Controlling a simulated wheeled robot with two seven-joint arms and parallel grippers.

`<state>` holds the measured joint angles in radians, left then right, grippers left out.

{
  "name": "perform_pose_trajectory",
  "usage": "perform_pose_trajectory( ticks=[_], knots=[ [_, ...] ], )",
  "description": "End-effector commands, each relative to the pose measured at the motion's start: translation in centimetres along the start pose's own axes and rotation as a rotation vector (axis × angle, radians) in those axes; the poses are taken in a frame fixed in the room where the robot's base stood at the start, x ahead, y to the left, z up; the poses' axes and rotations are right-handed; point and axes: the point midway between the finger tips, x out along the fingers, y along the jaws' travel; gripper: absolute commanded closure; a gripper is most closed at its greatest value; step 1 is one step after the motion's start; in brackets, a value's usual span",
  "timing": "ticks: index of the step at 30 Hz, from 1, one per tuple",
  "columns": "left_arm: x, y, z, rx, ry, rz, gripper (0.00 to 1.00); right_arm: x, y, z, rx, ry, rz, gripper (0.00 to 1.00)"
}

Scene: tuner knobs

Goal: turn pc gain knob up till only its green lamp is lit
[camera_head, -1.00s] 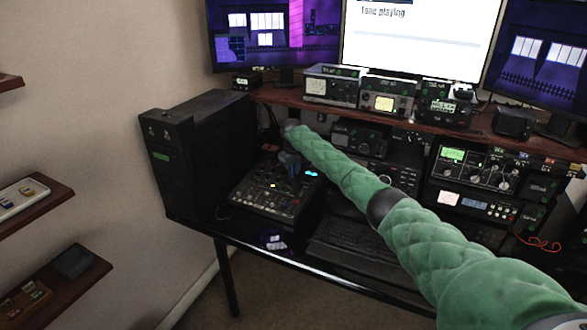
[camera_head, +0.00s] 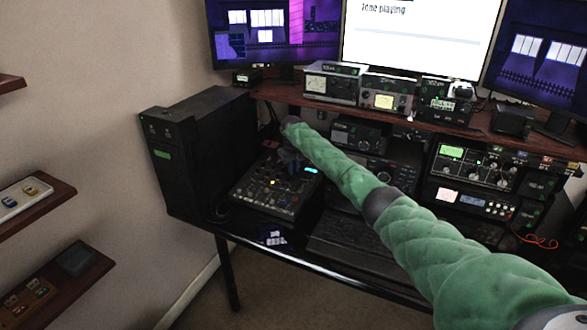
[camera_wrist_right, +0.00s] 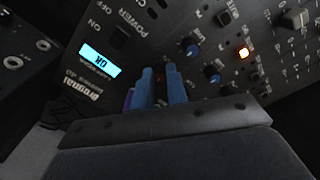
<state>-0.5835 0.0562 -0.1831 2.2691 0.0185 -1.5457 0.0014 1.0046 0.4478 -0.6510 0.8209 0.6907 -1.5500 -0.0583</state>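The dark mixer panel (camera_head: 262,207) lies on the desk in the head view, with several small knobs. The wrist view shows blue-capped knobs, among them one (camera_wrist_right: 190,47) just beyond the fingertips and another (camera_wrist_right: 212,75) to their right. An amber lamp (camera_wrist_right: 244,53) is lit; I see no lit green lamp. I cannot read which knob is PC gain. My right gripper (camera_wrist_right: 160,72) is over the panel, its two blue fingers slightly apart, with a dark gap and no clear object between them. In the head view its fingers are small and dark. My left gripper is not in view.
A lit cyan display (camera_wrist_right: 100,60) and a power switch (camera_wrist_right: 120,37) are left of the fingers. A black case (camera_head: 205,140) stands left of the mixer. A keyboard (camera_head: 345,240) lies to its right, and radios stand behind my arm.

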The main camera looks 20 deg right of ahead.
Motion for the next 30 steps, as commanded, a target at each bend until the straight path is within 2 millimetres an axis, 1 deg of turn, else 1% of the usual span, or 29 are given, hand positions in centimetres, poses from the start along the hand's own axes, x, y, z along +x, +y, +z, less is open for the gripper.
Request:
perform_pose_trajectory(
  ticks=[1, 3, 12, 16, 17, 21, 27, 30],
  knots=[
    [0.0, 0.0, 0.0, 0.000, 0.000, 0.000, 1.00, 0.0, 0.0, 0.0, 0.000, 0.001, 0.000, 0.77],
    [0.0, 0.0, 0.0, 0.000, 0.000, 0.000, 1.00, 0.0, 0.0, 0.0, 0.000, 0.001, 0.000, 0.64],
    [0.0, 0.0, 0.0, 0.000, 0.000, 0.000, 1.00, -0.1, 0.0, 0.0, -0.001, 0.001, 0.000, 0.63],
    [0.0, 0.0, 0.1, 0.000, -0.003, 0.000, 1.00, -1.0, 0.0, -0.1, -0.001, 0.003, 0.000, 0.63],
    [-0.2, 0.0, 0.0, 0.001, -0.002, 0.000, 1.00, -1.3, 0.0, -0.1, -0.001, 0.003, -0.001, 0.63],
    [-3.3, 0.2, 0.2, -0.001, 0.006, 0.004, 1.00, -3.4, 0.0, -0.1, -0.002, 0.003, 0.000, 0.63],
    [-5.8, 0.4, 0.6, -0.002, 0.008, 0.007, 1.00, -6.2, 0.0, -0.1, -0.001, 0.002, -0.001, 0.63],
    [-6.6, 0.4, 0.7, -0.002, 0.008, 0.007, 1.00, -7.1, 0.0, -0.1, 0.000, 0.001, -0.001, 0.63]
  ],
)
